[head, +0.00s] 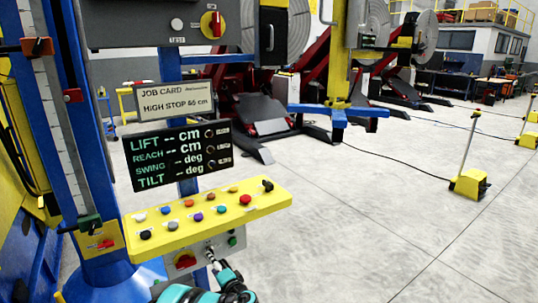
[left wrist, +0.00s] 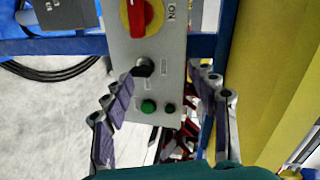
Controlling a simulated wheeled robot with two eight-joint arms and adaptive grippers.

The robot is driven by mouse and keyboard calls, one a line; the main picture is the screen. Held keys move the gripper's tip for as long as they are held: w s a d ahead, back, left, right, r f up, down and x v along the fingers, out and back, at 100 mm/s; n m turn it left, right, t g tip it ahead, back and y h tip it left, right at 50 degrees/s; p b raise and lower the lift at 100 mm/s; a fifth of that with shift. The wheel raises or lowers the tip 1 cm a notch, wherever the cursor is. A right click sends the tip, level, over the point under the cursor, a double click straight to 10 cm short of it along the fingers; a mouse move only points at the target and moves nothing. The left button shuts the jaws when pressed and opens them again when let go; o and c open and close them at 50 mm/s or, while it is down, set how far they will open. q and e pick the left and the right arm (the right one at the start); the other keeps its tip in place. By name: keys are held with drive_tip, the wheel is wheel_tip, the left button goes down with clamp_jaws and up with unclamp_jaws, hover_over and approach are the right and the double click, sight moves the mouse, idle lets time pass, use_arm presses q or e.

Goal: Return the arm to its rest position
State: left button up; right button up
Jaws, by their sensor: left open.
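My left arm (head: 205,294), teal and black, comes in at the bottom of the head view. My left gripper (head: 213,262) is just in front of the small grey control box (head: 222,249) under the yellow button panel. In the left wrist view my left gripper (left wrist: 164,74) is open, one finger on each side of the box face. Between the fingers are a black knob (left wrist: 143,67), a green button (left wrist: 148,107) and a small black button (left wrist: 170,107). The gripper holds nothing; I cannot tell whether it touches the box. My right gripper is not in view.
The yellow button panel (head: 140,218) sits directly above the gripper. The display (head: 150,180) shows dashes for lift, reach, swing and tilt. A red rotary switch (head: 185,261) is on the box's left. A blue column (head: 95,285) stands left.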

use_arm(q)
drive_tip(key=s+a+r+n+g+h, duration=0.2)
drive_tip(key=s+r, duration=0.3)
drive_tip(key=s, duration=0.3)
drive_tip(key=s+a+r+n+g+h, duration=0.1)
drive_tip(key=s+r+n+g, duration=0.15)
drive_tip(key=s+r, duration=0.35)
drive_tip(key=s+d+f+n+h, duration=0.1)
drive_tip(key=s+d+n+h, duration=0.1)
drive_tip(key=s, duration=0.9)
drive_tip(key=s+d+f+n+g+h, duration=0.1)
drive_tip(key=s+d+h, duration=0.3)
drive_tip(key=s, duration=0.8)
drive_tip(key=shift+f+n, duration=0.2)
drive_tip(key=shift+n, duration=0.35)
